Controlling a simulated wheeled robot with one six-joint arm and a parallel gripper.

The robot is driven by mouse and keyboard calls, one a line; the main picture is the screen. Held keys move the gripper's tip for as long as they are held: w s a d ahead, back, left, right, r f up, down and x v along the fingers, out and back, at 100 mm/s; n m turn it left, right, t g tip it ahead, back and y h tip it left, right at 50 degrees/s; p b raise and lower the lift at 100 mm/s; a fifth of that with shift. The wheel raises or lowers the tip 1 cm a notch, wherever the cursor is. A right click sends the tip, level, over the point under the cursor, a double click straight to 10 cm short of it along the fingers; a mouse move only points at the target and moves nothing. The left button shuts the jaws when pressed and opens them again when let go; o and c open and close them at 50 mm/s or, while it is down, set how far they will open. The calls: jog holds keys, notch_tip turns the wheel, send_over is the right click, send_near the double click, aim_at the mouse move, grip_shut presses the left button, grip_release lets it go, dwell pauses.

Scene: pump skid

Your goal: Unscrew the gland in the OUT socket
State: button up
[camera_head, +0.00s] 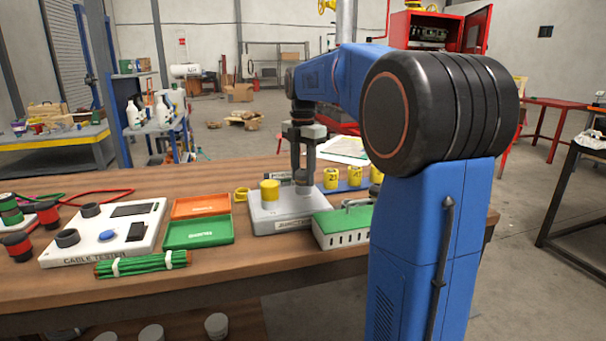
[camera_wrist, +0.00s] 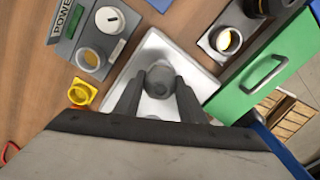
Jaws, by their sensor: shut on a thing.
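The pale grey junction box (camera_head: 283,222) stands on the bench, and a yellow cylinder (camera_head: 270,189) stands upright on its left part. In the wrist view the box (camera_wrist: 150,108) is white and lies below my fingers. My gripper (camera_head: 303,182) points straight down over the right part of the box. In the wrist view my gripper (camera_wrist: 160,88) is shut on a round grey gland (camera_wrist: 159,78), one finger on each side. The gland's lower end and the socket under it are hidden, and I cannot read the OUT label.
A green case with a handle (camera_head: 342,228) stands close at the right. Green (camera_head: 198,233) and orange (camera_head: 201,206) trays and a cable tester (camera_head: 105,236) lie to the left. Yellow numbered cups (camera_head: 331,178) stand behind. A grey power unit (camera_wrist: 92,52) is near the box.

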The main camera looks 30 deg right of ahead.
jog(key=shift+n, duration=0.6)
jog(key=o, duration=1.1)
jog(key=shift+r, duration=0.1)
notch_tip(320, 180, up, 17)
jog(key=s+a+f+m+t, duration=0.1)
jog(key=s+a+f+m, duration=0.45)
jog(key=s, duration=0.25)
jog(key=s+a+f+m+t, duration=0.1)
jog(key=s+a+f+m, duration=0.45)
jog(key=s+f, duration=0.2)
jog(key=s+a+f+m+t, duration=0.1)
jog(key=s+a+f+m, duration=0.1)
jog(key=s+f+m, duration=0.3)
jog(key=s+a+f+m+t, duration=0.1)
jog(key=s+a+f+m, duration=0.1)
jog(key=s+f+m, duration=0.3)
jog(key=s+f, duration=0.4)
jog(key=f, duration=0.5)
jog(key=shift+s+a+f+m+t, duration=0.3)
jog(key=shift+s+m+t, duration=0.1)
